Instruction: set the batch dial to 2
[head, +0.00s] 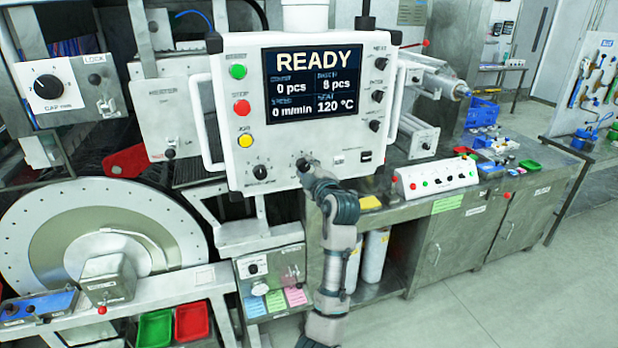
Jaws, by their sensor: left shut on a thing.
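The white control panel (215,120) stands upright in front of me with its screen (312,84) lit. The screen reads READY, 0 pcs, 8 pcs, 0 m/min and 120 °C; its small labels are blurred. My left gripper (306,168) is at the panel's lower middle, shut on a small dark dial (301,162) there. The gripper hides most of this dial, its scale and its label, so I cannot read its setting. Another black dial (260,172) sits to its left, apart from the gripper. My right gripper is not in view.
Green, red and yellow buttons (242,106) line the panel's left side, and several black knobs (378,96) its right. Upright handles (205,120) stick out at the panel's sides. A small white button box (436,178) stands on the bench at right. Open floor (500,290) lies at lower right.

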